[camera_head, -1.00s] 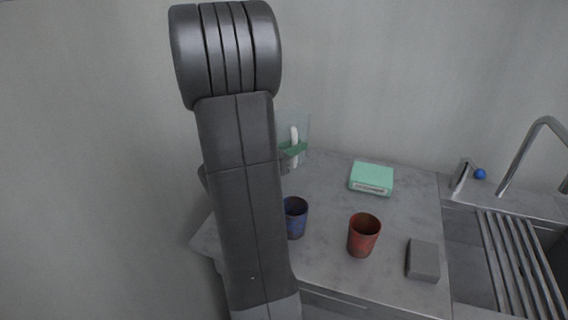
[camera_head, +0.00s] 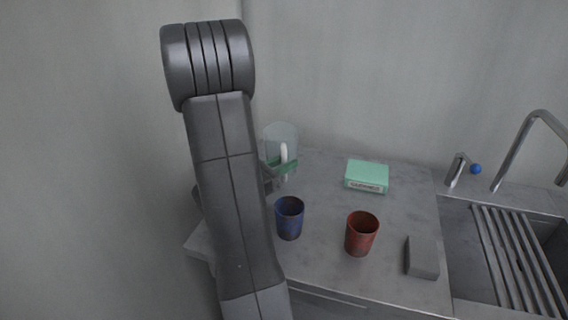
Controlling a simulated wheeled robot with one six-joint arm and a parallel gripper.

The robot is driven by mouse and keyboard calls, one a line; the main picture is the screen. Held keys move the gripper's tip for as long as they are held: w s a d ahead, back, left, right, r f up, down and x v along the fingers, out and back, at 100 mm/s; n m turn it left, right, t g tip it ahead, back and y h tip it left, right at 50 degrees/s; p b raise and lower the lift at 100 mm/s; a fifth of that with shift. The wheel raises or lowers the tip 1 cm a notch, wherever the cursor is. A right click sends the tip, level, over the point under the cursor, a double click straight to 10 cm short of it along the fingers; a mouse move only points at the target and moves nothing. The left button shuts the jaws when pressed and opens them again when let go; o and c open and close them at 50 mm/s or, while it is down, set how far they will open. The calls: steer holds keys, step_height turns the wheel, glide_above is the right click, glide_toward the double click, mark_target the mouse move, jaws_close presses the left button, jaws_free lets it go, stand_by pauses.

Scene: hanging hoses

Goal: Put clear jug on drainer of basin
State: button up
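The clear jug (camera_head: 280,140) is at the back left of the counter, with a white handle and a green band near its lower part. My gripper (camera_head: 272,178) is beside the jug at its lower left, mostly hidden behind my arm. I cannot see its fingertips clearly or whether they touch the jug. The basin (camera_head: 463,245) is at the right. The drainer (camera_head: 508,262), a rack of grey slats, lies across the basin.
A blue cup (camera_head: 289,218) and a red cup (camera_head: 361,234) stand on the grey counter (camera_head: 325,195). A green box (camera_head: 367,176) lies behind them. A grey block (camera_head: 422,257) lies near the basin. A curved tap (camera_head: 522,150) rises behind the basin.

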steer(key=shift+o, duration=0.8)
steer(key=shift+r, duration=0.2)
steer(key=v, duration=1.2)
